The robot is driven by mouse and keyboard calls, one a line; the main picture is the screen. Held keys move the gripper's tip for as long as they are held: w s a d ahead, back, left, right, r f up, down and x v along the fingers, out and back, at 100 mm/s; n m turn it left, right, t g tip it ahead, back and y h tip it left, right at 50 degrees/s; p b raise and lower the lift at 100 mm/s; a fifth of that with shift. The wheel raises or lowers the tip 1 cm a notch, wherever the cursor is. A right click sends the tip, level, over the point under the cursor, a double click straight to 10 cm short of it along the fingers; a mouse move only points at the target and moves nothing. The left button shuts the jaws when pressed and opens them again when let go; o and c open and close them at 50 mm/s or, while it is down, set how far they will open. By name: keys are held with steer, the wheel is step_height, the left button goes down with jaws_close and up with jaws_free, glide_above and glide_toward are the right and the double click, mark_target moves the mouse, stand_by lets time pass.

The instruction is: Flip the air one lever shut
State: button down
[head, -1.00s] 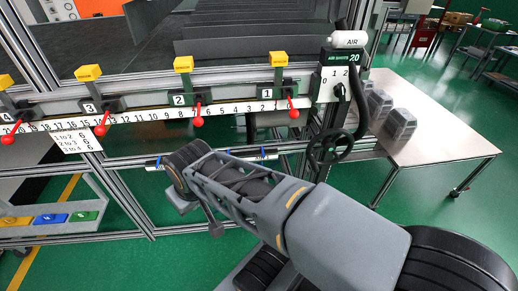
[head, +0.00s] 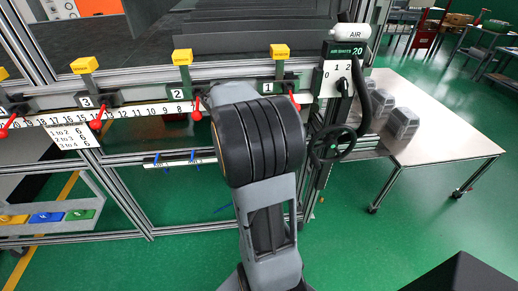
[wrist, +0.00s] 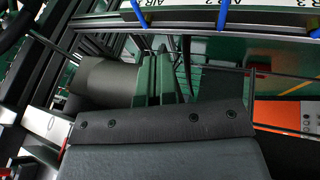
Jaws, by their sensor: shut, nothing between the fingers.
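Blue levers hang from a white labelled strip (wrist: 180,7) at the top of the wrist view. The air one lever (wrist: 140,13), by the label AIR, is leftmost there and cut off by the top edge. The levers beside it are the AIR 2 lever (wrist: 222,15) and, at the right edge, another blue lever (wrist: 315,33). My gripper (wrist: 160,58) is shut and empty, its greenish fingers pointing up below the strip, apart from the levers in the picture. In the head view my arm hides the gripper; the levers' bar (head: 180,160) shows left of it.
Above the bar run a numbered rail (head: 140,110) and red-knobbed levers (head: 96,124). A black handwheel (head: 332,143) and the AIR SHOTS panel (head: 345,72) stand right of my arm. A table (head: 430,135) with grey parts is farther right.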

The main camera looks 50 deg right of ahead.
steer(key=shift+w+d+r, duration=0.15)
steer(key=shift+d, duration=0.25)
steer(key=s+d+p+x, duration=0.1)
steer(key=s+x, duration=0.1)
steer(key=x, duration=1.1)
steer(key=shift+d+r, duration=0.2)
steer(key=shift+r, duration=0.1)
steer(key=shift+s, duration=0.1)
